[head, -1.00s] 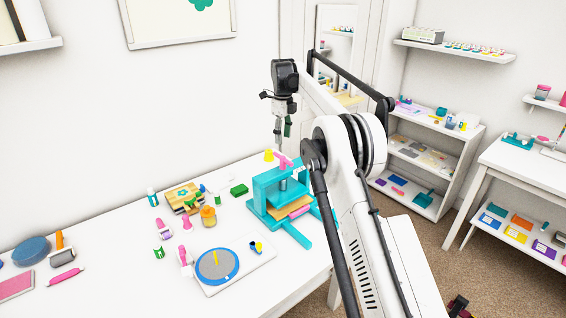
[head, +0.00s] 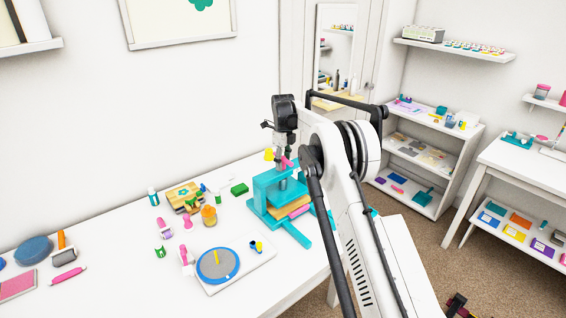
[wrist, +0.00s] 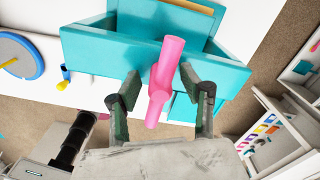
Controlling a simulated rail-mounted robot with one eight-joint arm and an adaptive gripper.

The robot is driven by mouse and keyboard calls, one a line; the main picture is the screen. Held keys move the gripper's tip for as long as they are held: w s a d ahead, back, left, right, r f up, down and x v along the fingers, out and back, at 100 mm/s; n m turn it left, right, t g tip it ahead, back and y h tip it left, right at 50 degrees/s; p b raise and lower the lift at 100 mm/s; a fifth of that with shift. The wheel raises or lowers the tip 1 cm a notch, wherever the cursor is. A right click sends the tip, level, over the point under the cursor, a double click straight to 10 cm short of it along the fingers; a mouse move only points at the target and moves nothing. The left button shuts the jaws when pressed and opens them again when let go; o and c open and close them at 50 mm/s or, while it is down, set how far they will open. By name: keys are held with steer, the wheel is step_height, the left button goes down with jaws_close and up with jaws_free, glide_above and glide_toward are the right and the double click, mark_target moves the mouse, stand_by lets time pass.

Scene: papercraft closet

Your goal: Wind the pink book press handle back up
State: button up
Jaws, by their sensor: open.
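The teal book press (head: 266,194) stands near the right end of the white table. Its pink handle (head: 287,163) shows on top of the press, beside my gripper (head: 279,164). In the wrist view the pink handle (wrist: 165,75) lies between the two dark fingers of my gripper (wrist: 157,95). The fingers are open, with a gap on each side of the handle. The teal top beam (wrist: 110,50) of the press is just past the fingertips. A tan board (head: 292,205) and a pink item (head: 299,211) are in the lower part of the press.
A round blue-rimmed turntable (head: 217,266) on a white board is in front of the press. A yellow item (head: 268,154) is behind the press.

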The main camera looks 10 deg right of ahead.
jaws_close()
steer(key=shift+n+b, duration=0.4)
steer(key=n+b, duration=0.2)
steer(key=n, duration=0.2)
steer(key=shift+f+b, duration=0.1)
steer(key=shift+b, duration=0.2)
steer(key=n+b, duration=0.2)
steer(key=n, duration=0.3)
steer(key=n+b, duration=0.1)
steer(key=n, duration=0.6)
steer(key=shift+n, duration=0.3)
steer(key=n+b, duration=0.1)
steer(key=n, duration=0.5)
